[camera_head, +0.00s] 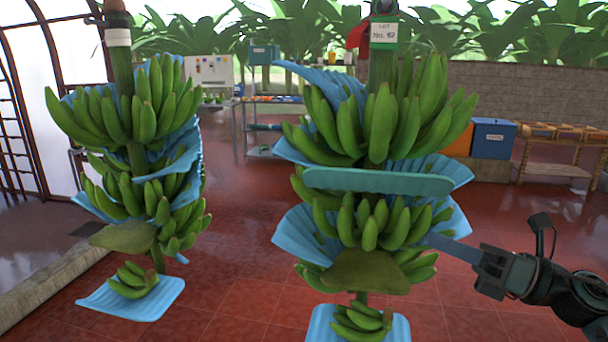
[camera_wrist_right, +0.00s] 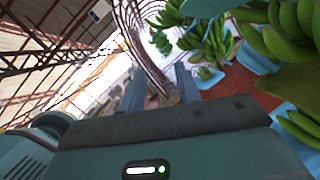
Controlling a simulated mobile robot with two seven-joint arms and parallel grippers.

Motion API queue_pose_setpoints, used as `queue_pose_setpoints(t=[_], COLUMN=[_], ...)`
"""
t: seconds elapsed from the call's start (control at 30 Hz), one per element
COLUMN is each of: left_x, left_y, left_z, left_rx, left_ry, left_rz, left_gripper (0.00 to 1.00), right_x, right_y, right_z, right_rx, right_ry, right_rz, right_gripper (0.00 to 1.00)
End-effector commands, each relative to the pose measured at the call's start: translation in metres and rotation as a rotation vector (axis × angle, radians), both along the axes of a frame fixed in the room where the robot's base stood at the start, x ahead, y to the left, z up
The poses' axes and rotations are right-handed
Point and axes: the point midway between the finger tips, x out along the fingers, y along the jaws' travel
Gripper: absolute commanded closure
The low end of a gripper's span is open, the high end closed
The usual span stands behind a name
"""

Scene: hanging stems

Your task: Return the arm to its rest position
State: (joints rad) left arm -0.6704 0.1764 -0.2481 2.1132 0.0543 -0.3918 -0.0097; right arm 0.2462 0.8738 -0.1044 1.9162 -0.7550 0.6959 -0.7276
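My right arm (camera_head: 545,280) comes in from the right in the head view. Its gripper (camera_head: 438,242) points left, with its fingertips close beside the lower right side of the right banana bunch (camera_head: 375,125); I cannot tell whether they touch it. In the wrist view the two fingers (camera_wrist_right: 160,88) stand apart with nothing held between them. A long teal pad (camera_head: 380,182) lies across the front of that bunch, above my gripper. My left arm and gripper are not in view.
A second hanging bunch (camera_head: 140,115) is at the left. Blue sheets (camera_head: 295,235) sit between the banana layers. A blue bin (camera_head: 493,139) and a wooden rack (camera_head: 560,140) stand at the back right. The red tiled floor (camera_head: 240,215) between the bunches is clear.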

Motion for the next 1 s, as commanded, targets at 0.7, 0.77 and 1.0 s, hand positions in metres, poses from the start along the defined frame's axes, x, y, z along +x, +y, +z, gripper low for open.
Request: queue_pose_setpoints(t=[0.7,0.77,1.0], left_x=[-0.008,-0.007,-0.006], left_y=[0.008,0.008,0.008], left_z=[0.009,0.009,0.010], left_rx=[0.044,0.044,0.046], left_ry=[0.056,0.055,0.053], left_rz=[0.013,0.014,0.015], left_gripper=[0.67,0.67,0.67], right_x=[-0.170,-0.176,-0.179], right_y=[0.074,0.077,0.078], right_z=[-0.342,-0.346,-0.348], right_rx=[1.981,2.009,2.020], right_ry=[1.923,1.948,1.960], right_rz=[-0.722,-0.741,-0.751], right_gripper=[0.67,0.67,0.67])
